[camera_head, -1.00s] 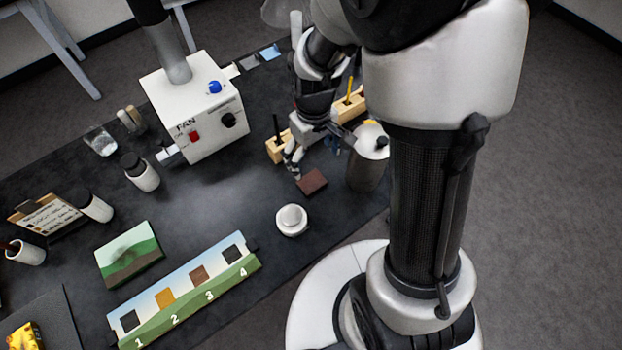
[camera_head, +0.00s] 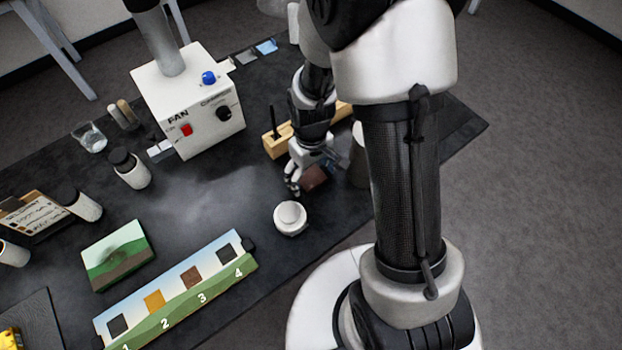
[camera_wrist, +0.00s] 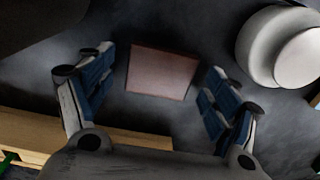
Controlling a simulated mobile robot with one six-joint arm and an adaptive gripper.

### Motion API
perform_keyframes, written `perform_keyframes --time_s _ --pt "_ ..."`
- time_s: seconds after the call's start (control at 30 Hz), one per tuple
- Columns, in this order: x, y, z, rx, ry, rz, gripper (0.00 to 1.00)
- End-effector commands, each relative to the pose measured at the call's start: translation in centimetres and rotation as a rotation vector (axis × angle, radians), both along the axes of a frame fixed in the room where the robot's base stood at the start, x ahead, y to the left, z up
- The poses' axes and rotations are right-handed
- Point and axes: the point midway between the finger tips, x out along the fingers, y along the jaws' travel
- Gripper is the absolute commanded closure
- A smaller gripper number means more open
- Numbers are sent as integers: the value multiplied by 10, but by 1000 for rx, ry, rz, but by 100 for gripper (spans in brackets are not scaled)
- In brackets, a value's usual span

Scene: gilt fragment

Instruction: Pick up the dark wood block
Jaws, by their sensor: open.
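The dark wood block (camera_head: 313,178) is a flat reddish-brown piece lying on the black table, partly hidden behind my gripper in the head view. In the wrist view the block (camera_wrist: 161,73) shows whole, between and a little beyond the two fingertips. My gripper (camera_head: 300,180) is open and empty, low over the table at the block. In the wrist view its blue-padded fingers (camera_wrist: 160,88) stand wide on either side of the block, apart from it.
A white round lidded jar (camera_head: 291,218) stands close to the block; it also shows in the wrist view (camera_wrist: 283,47). A light wooden holder (camera_head: 280,141) is behind the gripper. The white fan box (camera_head: 190,105) stands further left. A numbered board (camera_head: 175,290) lies at the front.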

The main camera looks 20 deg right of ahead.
Motion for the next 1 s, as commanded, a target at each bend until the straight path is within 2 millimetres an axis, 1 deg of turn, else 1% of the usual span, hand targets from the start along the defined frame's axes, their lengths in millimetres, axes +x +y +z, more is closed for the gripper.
perform_keyframes --time_s 0.1,0.8,1.0 --pt "0 0 1 0 -1 0 20" --pt "0 0 1 0 0 0 65" --pt "0 0 2 0 0 0 66"
